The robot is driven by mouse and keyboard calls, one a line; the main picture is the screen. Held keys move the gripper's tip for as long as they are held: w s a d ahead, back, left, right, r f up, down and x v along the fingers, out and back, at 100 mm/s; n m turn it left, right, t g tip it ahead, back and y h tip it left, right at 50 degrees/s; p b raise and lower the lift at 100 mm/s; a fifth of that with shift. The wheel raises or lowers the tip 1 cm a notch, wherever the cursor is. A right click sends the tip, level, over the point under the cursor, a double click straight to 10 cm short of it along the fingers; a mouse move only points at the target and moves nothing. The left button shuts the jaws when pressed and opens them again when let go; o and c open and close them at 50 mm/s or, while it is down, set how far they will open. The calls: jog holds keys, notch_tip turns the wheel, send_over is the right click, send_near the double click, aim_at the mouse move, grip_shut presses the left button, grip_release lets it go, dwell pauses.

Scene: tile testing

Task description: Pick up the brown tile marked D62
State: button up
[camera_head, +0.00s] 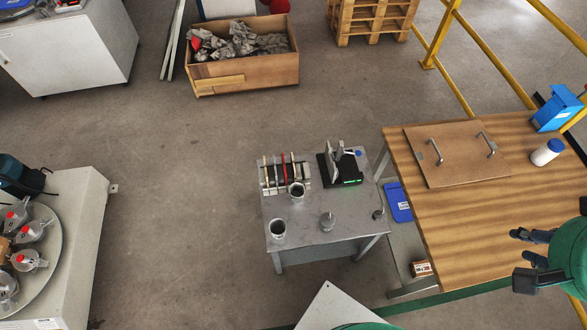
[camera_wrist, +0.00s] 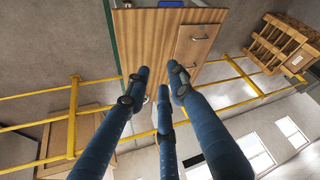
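A rack (camera_head: 268,188) on the small grey metal table (camera_head: 305,225) holds several thin upright tiles in dark, pale and red tones. I cannot make out which one is brown, and no D62 marking is readable. My gripper (camera_head: 527,258) is at the right edge of the head view, over the wooden table and well away from the rack. In the wrist view my gripper (camera_wrist: 160,78) shows its three blue fingers apart, with nothing between them. The rack and tiles are not visible in the wrist view.
A black device (camera_head: 340,168) with a green light stands beside the rack. Metal cups (camera_head: 278,229) and small weights stand in front. The wooden table (camera_head: 460,225) carries a board with handles (camera_head: 456,155), a white bottle (camera_head: 546,152) and a blue box (camera_head: 556,109). Floor left of the metal table is clear.

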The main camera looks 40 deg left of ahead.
jog(key=w+a+f+n+g+y+p, duration=0.1)
jog(key=w+a+n+g, duration=0.15)
jog(key=w+a, duration=1.1)
jog(key=w+a+f+n+p, duration=0.1)
jog(key=w+a+f, duration=0.45)
jog(key=a, duration=0.25)
jog(key=w+a+f+n+p, duration=0.1)
jog(key=w+a+f+n, duration=0.1)
jog(key=w+a+f, duration=0.5)
jog(key=a+f+n+g, duration=0.2)
jog(key=a+f, duration=1.1)
jog(key=a, duration=0.4)
jog(key=s+a+f, duration=0.4)
jog(key=a+f, duration=0.3)
jog(key=f, duration=0.2)
jog(key=s+a+f+n+g+h+p, duration=0.1)
jog(key=s+a+f, duration=0.3)
jog(key=f, duration=0.6)
jog(key=a, duration=0.2)
jog(key=shift+s+a+f+p, duration=0.2)
jog(key=shift+a+p, duration=0.1)
jog(key=shift+a, duration=0.1)
jog(key=shift+n, duration=0.25)
